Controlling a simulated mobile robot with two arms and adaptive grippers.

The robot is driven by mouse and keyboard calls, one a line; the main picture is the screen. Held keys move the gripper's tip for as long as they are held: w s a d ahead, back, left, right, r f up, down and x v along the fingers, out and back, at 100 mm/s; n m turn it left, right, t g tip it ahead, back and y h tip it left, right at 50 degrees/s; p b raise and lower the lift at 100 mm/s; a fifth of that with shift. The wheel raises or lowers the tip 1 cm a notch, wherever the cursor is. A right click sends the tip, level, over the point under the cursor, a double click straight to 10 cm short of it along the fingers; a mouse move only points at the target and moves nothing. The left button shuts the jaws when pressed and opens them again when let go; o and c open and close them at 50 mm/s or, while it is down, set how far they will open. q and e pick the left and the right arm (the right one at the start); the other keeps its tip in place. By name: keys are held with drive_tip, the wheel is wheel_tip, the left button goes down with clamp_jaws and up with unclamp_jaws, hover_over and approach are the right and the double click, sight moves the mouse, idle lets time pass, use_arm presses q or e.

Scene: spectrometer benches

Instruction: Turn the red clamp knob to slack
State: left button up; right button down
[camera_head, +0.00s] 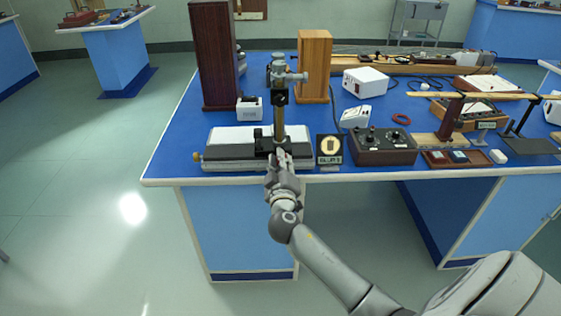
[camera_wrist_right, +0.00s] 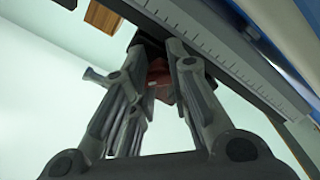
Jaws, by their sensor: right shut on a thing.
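The red clamp knob (camera_wrist_right: 160,75) shows as a dark red piece between the fingers of my right gripper (camera_wrist_right: 158,58) in the wrist view. The fingers are shut on it from both sides and hide part of it. The knob sits by the black carriage, under the edge of the scaled rail (camera_wrist_right: 205,35). In the head view my right gripper (camera_head: 280,157) is at the front of the bench, at the foot of the brass post (camera_head: 279,122). The knob is hidden there behind the gripper. My left gripper is not in view.
A black card with a pale disc (camera_head: 329,149) and a dark control box (camera_head: 383,146) stand close right of the gripper. A dark wooden column (camera_head: 213,55) and a lighter one (camera_head: 314,65) stand behind. The floor at left is clear.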

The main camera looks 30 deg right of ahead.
drive_tip(key=n+p, duration=0.2)
drive_tip(key=n, duration=0.6)
drive_tip(key=shift+n, duration=0.3)
drive_tip(key=shift+f+n, duration=0.1)
drive_tip(key=shift+n, duration=0.2)
drive_tip(key=c, duration=1.3)
unclamp_jaws()
drive_tip(key=shift+o, duration=0.5)
drive_tip(key=shift+o, duration=1.4)
drive_tip(key=shift+w+d, duration=0.1)
